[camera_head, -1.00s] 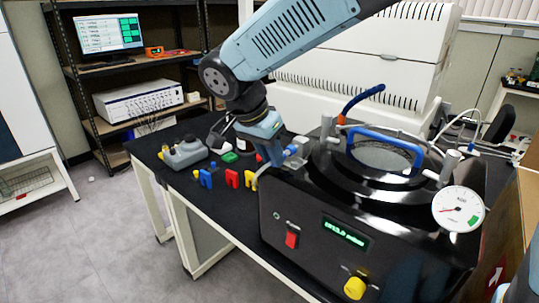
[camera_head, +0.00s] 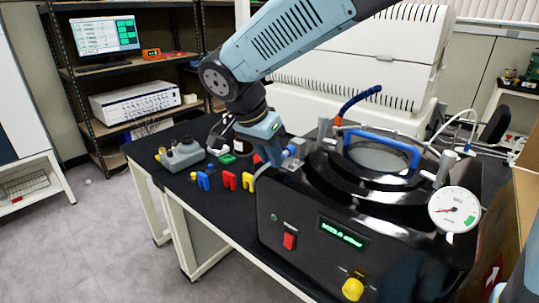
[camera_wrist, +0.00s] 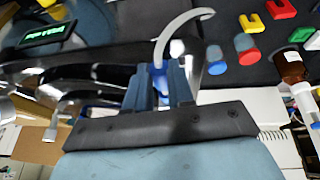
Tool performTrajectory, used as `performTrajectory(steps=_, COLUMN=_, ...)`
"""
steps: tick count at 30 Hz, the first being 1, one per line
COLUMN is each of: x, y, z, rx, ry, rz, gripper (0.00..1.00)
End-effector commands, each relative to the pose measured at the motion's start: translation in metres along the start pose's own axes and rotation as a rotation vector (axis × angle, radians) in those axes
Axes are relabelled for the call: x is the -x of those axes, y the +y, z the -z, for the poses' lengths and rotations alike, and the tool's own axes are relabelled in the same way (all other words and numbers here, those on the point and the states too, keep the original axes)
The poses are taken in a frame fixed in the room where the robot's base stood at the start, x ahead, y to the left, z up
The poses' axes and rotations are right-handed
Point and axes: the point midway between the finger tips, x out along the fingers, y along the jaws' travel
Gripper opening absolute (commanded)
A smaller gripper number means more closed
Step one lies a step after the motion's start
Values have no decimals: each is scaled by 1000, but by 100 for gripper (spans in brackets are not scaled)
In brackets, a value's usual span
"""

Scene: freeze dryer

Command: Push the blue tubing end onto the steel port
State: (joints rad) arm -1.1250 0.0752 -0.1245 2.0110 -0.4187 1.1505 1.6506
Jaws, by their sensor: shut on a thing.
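My gripper (camera_head: 284,154) is at the left rear edge of the black freeze dryer (camera_head: 312,222). It is shut on the blue tubing end (camera_wrist: 160,78), which shows between the fingers in the wrist view. Pale tubing (camera_wrist: 186,21) curves away from this end. In the head view a small grey metal fitting (camera_head: 298,147), apparently the steel port, is just right of the fingertips. The fingers hide the meeting point, so I cannot tell whether the tubing end touches the port or sits over it.
The dryer lid has a blue handle (camera_head: 385,143), and a dial gauge (camera_head: 455,209) is at right.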

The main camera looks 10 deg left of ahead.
Motion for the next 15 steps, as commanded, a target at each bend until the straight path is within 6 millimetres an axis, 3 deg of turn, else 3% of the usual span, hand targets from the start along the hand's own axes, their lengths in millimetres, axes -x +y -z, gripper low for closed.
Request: performTrajectory(steps=15, x=-2, y=0, z=6, rx=-2, ry=1, rz=-1, gripper=0)
